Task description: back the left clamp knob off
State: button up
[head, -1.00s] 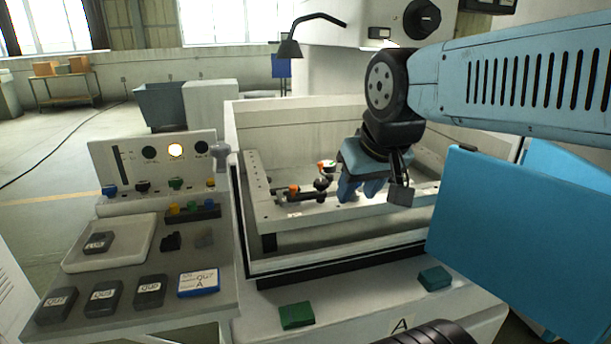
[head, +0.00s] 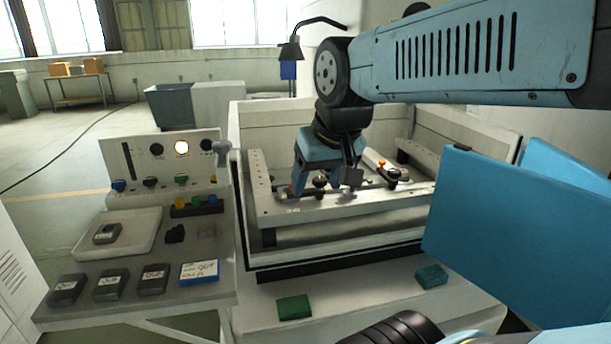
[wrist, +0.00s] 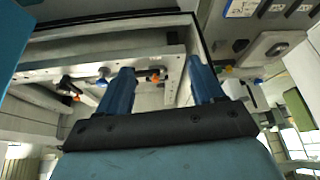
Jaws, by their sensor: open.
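My gripper (head: 314,188) is open and points down over the left part of the clamp frame in the machine tank. The left clamp (head: 320,184) has a dark round knob, which shows between or just behind my fingers. The left finger mostly hides its orange part. In the wrist view, an orange piece of this clamp (wrist: 155,77) shows in the gap between the blue fingers, nearer the left one. Contact cannot be told. The right clamp (head: 393,173), with a dark knob and an orange part, lies to the right of my gripper.
The tank walls (head: 240,215) surround the clamp frame (head: 262,200). A console (head: 165,160) with a lit lamp and a side table with labelled dark blocks (head: 110,287) stand left. Green blocks (head: 294,307) lie on the front ledge. A blue panel (head: 500,215) stands right.

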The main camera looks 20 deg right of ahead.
jog(key=w+d+r+m+g, duration=0.1)
jog(key=w+d, duration=0.1)
jog(key=w, duration=0.2)
jog(key=w+d+r+m+g, duration=0.1)
jog(key=w+d+m, duration=0.1)
jog(key=w, duration=0.2)
jog(key=w+d+r+m, duration=0.1)
jog(key=w+d, duration=0.1)
jog(key=w, duration=0.3)
jog(key=shift+r+m+g, duration=0.15)
jog(key=shift+m+g, duration=0.25)
jog(key=m+g, duration=0.2)
jog(key=m, duration=0.2)
send_over(319, 179)
jog(key=f, duration=0.2)
notch_tip(319, 179, down, 14)
jog(key=shift+w+d+r, duration=0.1)
jog(key=shift+d, duration=0.05)
jog(key=c, duration=1)
